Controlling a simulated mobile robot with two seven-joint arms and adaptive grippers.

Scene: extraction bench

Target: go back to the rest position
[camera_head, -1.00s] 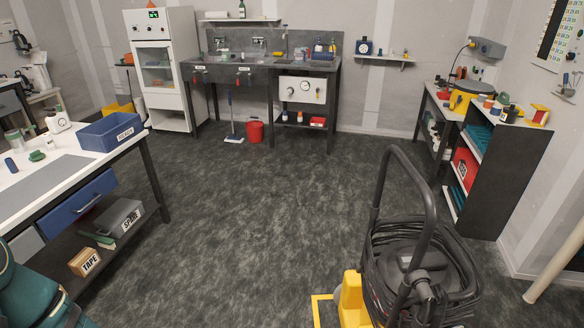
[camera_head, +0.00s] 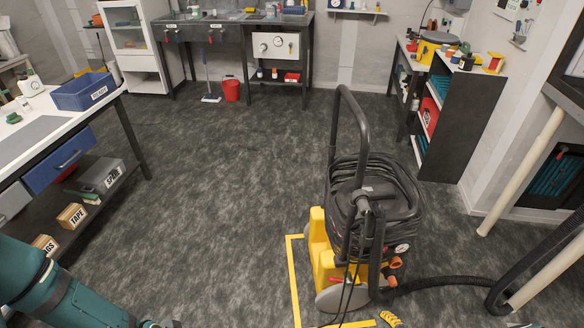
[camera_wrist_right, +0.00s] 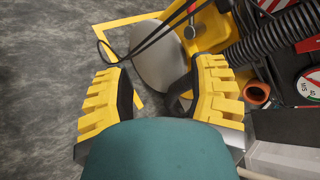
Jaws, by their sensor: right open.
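My right gripper (camera_wrist_right: 165,88) is open in the right wrist view, its two ridged yellow fingers apart with nothing held between them. Beyond the fingers is the lower part of a yellow wheeled machine (camera_wrist_right: 212,32), with a grey wheel and thin black cables. In the head view a ridged yellow finger of the right gripper (camera_head: 390,318) shows at the bottom edge, just in front of the machine (camera_head: 320,250). My teal left arm comes in at the lower left; its gripper is outside the picture.
A yellow floor outline (camera_head: 293,275) runs around the machine. A black hose (camera_head: 440,283) runs right from it. A workbench (camera_head: 125,110) with a blue tray (camera_head: 82,92) stands left, a dark shelf unit (camera_head: 455,120) right. The middle floor is clear.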

